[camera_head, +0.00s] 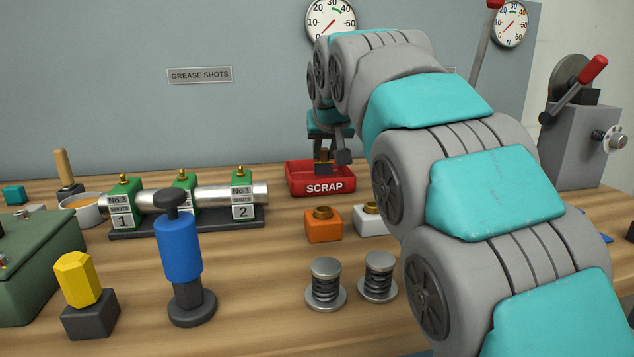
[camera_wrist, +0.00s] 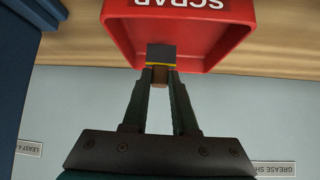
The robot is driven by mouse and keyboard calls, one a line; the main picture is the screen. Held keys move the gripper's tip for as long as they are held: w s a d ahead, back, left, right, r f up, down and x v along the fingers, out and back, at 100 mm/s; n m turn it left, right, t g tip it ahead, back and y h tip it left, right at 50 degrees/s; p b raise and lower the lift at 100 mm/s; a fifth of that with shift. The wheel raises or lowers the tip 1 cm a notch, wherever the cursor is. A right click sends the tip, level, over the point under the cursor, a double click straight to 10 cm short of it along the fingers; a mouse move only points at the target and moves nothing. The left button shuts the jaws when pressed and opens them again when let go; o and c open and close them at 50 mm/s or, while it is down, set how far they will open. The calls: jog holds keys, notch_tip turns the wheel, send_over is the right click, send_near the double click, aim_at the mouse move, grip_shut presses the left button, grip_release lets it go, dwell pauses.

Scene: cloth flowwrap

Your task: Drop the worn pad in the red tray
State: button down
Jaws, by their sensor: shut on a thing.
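The red tray (camera_head: 306,184), labelled SCRAP, stands at the back of the bench; it also shows in the wrist view (camera_wrist: 120,38). My gripper (camera_head: 324,158) is above the tray, pointing down. In the wrist view, my gripper (camera_wrist: 161,84) is shut on a small block, the worn pad (camera_wrist: 161,54), with a dark grey part, a thin yellow band and a brown part. The pad is over the tray's open inside. I cannot tell whether it touches the tray floor.
An orange block (camera_head: 323,226) and a white block (camera_head: 370,218) stand in front of the tray. Two spring posts (camera_head: 326,284) are nearer. A blue hand tool (camera_head: 180,252) and a green-blocked pipe rack (camera_head: 215,196) stand left. A grey lever machine (camera_head: 578,140) is at right.

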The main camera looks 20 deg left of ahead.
jog(key=c, duration=0.6)
grip_release()
jog(key=v, duration=0.7)
jog(key=shift+s+d+r, duration=0.1)
jog(key=shift+s+r, duration=0.15)
jog(key=shift+r, duration=0.05)
jog(key=shift+s, duration=0.1)
